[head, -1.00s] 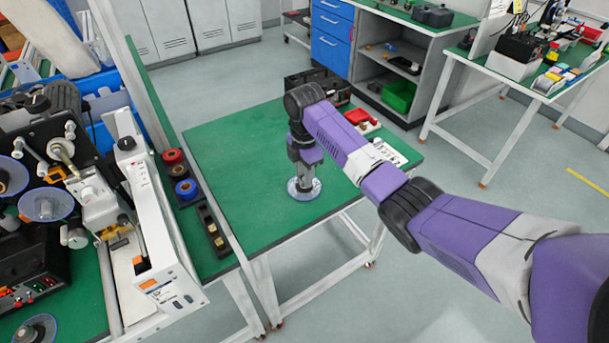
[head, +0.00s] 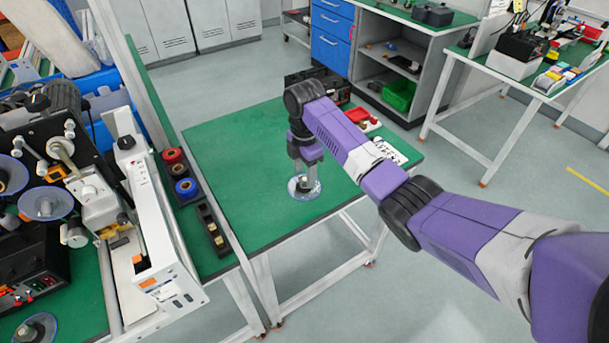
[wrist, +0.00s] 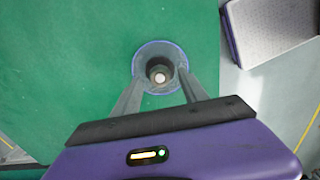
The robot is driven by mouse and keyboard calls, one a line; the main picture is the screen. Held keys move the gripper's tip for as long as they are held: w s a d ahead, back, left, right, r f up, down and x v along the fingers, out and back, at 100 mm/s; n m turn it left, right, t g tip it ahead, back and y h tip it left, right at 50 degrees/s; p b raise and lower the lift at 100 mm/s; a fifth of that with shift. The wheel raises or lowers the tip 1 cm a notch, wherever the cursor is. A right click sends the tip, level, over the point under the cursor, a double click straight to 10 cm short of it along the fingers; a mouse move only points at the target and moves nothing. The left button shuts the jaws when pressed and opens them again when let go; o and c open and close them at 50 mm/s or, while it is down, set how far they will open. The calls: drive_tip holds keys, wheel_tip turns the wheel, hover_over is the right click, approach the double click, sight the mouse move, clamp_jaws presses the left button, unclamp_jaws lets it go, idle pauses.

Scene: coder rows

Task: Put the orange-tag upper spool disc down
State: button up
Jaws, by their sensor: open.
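The spool disc (head: 296,192), a clear disc with a bluish rim and a small grey hub, lies flat on the green table (head: 240,150) near its front edge. It also shows in the wrist view (wrist: 147,51), with the pale round hub top at its centre. No orange tag can be made out on it. My gripper (head: 307,176) is just above the disc and points down. In the wrist view my gripper (wrist: 158,80) is open, with one finger on each side of the hub and a gap between them.
Red, black and blue tape rolls (head: 182,187) and a dark block (head: 212,228) lie along the left side. A white sheet (head: 390,152) and a red tray (head: 362,120) are at the right rear. The table's left middle is clear. A spool machine (head: 90,200) stands at far left.

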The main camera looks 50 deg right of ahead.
sight(304, 178)
wheel_tip(304, 178, up, 11)
drive_tip(key=p, duration=0.1)
idle(0.7)
